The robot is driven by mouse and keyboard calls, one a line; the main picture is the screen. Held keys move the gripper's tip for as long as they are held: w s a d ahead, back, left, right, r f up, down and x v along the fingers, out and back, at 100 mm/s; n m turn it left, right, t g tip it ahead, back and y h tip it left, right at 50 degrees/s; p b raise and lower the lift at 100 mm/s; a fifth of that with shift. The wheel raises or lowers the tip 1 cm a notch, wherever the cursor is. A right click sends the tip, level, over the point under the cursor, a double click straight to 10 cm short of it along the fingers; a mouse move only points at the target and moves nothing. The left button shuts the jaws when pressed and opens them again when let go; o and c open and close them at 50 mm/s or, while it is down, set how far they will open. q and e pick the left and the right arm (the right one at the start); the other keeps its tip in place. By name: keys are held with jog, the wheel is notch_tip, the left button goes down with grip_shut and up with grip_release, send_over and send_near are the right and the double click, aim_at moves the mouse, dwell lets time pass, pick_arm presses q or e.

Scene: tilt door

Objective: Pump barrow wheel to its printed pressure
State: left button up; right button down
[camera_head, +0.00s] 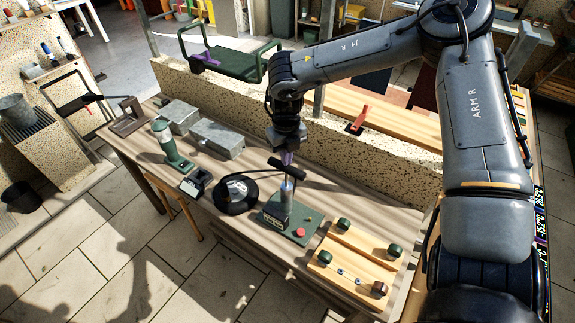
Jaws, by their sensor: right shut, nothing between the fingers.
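A small hand pump with a grey-blue cylinder (287,192) stands upright on a green base plate (305,220) on the bench. Its black T-shaped handle (292,170) is at the top. A red round knob (299,232) sits on the plate, and a small dark box with a light label (276,224) stands at the cylinder's foot. The black barrow wheel (236,193) lies just left of the pump; its printed pressure is too small to read. My right gripper (287,157) is shut and empty, pointing down at the handle; I cannot tell if they touch. My left gripper is out of view.
A wooden board with dark green knobs (355,258) lies right of the pump. A green bottle-like tool (170,147), a small dark device (195,183) and grey metal boxes (217,138) stand left. A low speckled wall (345,152) runs behind the bench.

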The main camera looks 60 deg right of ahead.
jog(key=shift+r, duration=0.1)
notch_tip(320, 180, up, 7)
jog(key=p, duration=0.5)
jog(key=shift+s, duration=0.1)
dwell(0.5)
